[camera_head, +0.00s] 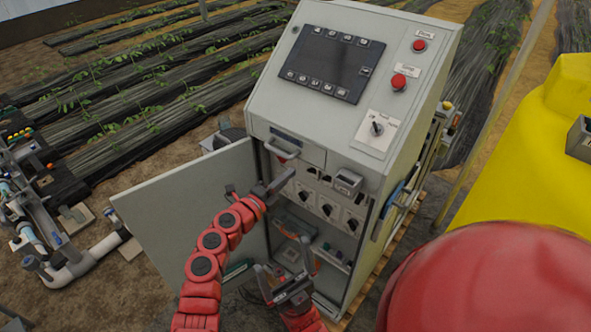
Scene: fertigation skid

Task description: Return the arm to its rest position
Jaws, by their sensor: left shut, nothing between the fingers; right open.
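My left arm (205,265) is red with dark round joint caps and reaches up from the lower left. Its gripper (281,182) is shut and empty, in front of the upper part of the grey control cabinet's (258,106) opening. I cannot tell whether it touches the cabinet. My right gripper (286,268) is lower, in front of the lower part of the opening, with its fingers apart and nothing seen between them. The cabinet door (185,215) stands open to the left, partly hidden behind my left arm.
Inside the cabinet are rotary switches (326,209) and a lower shelf of small parts. The sloped top carries a dark screen (332,62) and red buttons (398,82). A yellow tank (545,140) stands right. Grey pipes (85,262) lie left on soil.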

